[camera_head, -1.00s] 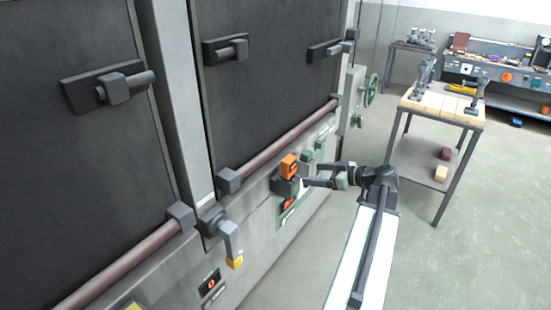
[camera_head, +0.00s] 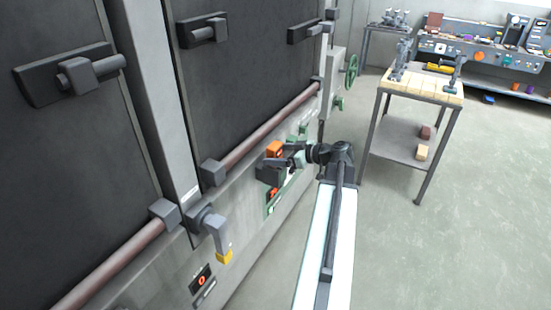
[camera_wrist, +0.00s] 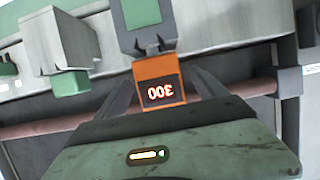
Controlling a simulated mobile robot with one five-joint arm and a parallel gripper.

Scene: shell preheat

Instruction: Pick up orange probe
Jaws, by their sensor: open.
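The orange probe (camera_head: 274,149) sits in a dark grey holder (camera_head: 268,172) on the side of the large grey machine. In the wrist view the orange probe (camera_wrist: 159,82) shows a dark display with red-white digits, upside down or mirrored. My gripper (camera_head: 280,163) is at the probe in the head view. In the wrist view its two grey fingers (camera_wrist: 162,88) stand apart, one on each side of the probe. I cannot tell whether they touch it. The lower end of the probe is hidden in the head view.
The machine's dark doors, a reddish rail (camera_head: 275,130) and a grey lever with yellow tip (camera_head: 222,240) are close on the left. A table (camera_head: 425,88) with a lower shelf stands to the right. A workbench (camera_head: 490,60) is behind it. The floor on the right is clear.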

